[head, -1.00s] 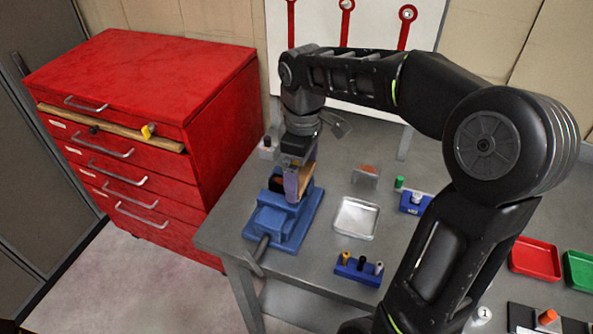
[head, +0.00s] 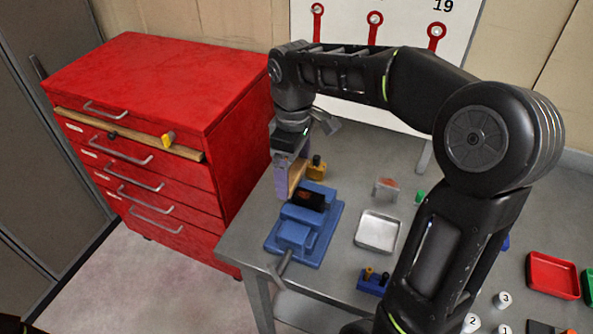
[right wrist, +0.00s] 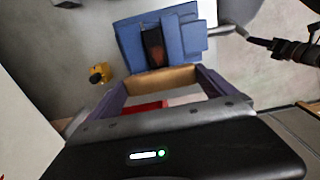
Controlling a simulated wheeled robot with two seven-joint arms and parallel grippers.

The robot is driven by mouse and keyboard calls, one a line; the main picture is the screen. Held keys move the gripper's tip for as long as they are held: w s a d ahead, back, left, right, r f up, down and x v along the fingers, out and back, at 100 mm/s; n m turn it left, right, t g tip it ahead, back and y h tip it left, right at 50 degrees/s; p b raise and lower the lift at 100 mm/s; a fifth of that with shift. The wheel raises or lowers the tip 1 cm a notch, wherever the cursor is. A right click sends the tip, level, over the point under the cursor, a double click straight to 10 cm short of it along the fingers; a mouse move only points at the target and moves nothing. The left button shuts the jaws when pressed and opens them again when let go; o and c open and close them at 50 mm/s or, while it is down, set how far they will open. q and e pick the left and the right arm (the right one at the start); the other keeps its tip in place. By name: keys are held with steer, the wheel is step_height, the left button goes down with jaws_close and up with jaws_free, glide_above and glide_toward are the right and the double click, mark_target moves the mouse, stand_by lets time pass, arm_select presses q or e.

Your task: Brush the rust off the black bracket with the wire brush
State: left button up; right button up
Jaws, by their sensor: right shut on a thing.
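The black bracket (head: 311,199) is clamped in the blue vise (head: 293,239) near the bench's left end. A reddish-brown rust patch shows on it, also in the right wrist view (right wrist: 153,47). My right gripper (head: 289,178) is shut on the wire brush (right wrist: 160,79), whose tan wooden block spans the purple fingers. The brush (head: 297,176) is beyond the bracket and to its left in the head view, apart from it. Its bristles cannot be made out. My left gripper is not in view.
A red drawer cabinet (head: 160,90) stands left of the bench. The vise handle juts toward the front.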

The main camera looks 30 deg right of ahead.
steer(key=shift+s+r+p, duration=0.15)
steer(key=shift+r+p, duration=0.15)
steer(key=shift+r, duration=0.4)
step_height(320, 180, up, 2)
steer(key=shift+r+p, duration=0.1)
steer(key=shift+p, duration=0.85)
steer(key=shift+r+p, duration=0.3)
steer(key=shift+r, duration=0.7)
